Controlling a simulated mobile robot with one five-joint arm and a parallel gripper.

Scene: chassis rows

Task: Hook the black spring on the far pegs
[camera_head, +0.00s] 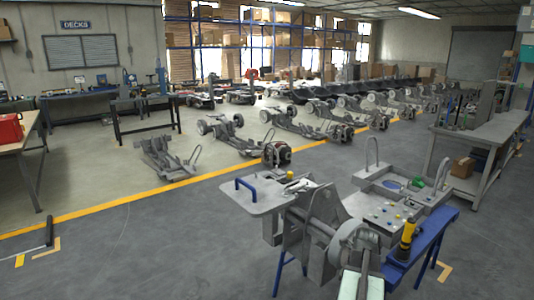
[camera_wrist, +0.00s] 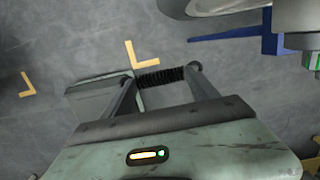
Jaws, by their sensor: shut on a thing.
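The black spring (camera_wrist: 163,77) spans the gap between the two fingers of my gripper (camera_wrist: 167,70) in the wrist view. The gripper is shut on it and holds it over the grey floor. In the head view, part of my pale green arm end (camera_head: 361,287) shows at the bottom edge, but the fingers and spring cannot be made out. A grey chassis-like assembly (camera_head: 318,238) stands just beyond it. Its plate (camera_head: 378,208) carries several small coloured studs. I cannot tell which parts are the far pegs.
A blue stand (camera_head: 438,233) and a yellow-and-black tool (camera_head: 406,240) are at the right. Grey metal (camera_wrist: 224,6) and a blue beam (camera_wrist: 240,30) cross the wrist view's top. Left floor is mostly open.

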